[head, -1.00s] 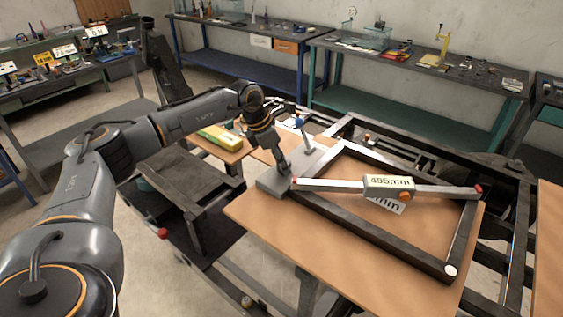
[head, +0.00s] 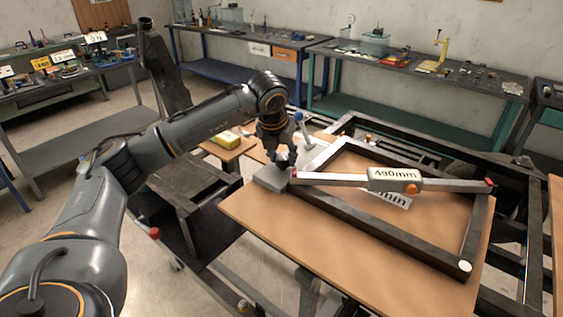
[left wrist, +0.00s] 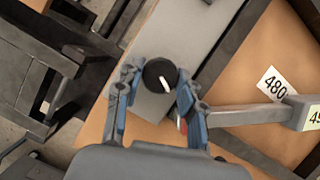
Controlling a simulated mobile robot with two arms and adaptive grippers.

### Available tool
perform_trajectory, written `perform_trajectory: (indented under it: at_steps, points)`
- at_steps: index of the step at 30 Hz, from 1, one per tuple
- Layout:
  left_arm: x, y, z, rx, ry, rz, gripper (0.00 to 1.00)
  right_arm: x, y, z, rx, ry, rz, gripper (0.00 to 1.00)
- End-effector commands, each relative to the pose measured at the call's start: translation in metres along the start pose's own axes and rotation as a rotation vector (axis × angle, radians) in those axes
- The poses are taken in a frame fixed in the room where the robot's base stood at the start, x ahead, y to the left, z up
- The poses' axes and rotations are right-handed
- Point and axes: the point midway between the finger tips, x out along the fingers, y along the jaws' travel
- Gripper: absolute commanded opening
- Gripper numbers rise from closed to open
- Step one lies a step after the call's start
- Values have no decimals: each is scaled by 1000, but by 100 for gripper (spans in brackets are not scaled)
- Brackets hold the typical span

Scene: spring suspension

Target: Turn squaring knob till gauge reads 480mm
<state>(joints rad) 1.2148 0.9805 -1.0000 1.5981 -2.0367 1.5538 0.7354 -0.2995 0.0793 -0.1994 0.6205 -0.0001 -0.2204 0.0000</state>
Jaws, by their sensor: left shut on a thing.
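A dark square frame (head: 380,232) lies on a tan board, with a gauge (head: 395,180) on a bar across it. The gauge display reads 490mm. A card marked 480 (left wrist: 272,84) lies beside the gauge bar in the left wrist view; the gauge partly covers it in the head view. My left gripper (head: 283,160) points down over a grey block (head: 270,180) at the frame's left corner. In the left wrist view its blue-edged fingers sit on both sides of a black round knob (left wrist: 153,70) with a white pointer line, shut on it. My right gripper is not in view.
A blue-topped lever (head: 303,128) stands just behind my left gripper. A low dark table (head: 190,160) is to the left. Benches with tools (head: 430,68) line the back wall. The tan board (head: 300,235) is clear in front of the frame.

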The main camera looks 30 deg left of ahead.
Motion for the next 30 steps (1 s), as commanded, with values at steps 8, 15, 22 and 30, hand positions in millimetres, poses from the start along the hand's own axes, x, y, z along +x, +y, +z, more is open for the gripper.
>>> perform_trajectory:
  at_steps: [8, 15, 22, 30]
  points:
    - [2, -3, 0, -244, -2, 98, 7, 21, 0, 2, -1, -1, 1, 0]
    - [1, -4, 1, -454, -2, 186, 7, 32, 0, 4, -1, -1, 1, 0]
    - [1, -5, 2, -657, -1, 270, 7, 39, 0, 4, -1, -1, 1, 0]
    - [-1, -5, 4, -883, -1, 364, 7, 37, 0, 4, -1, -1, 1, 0]
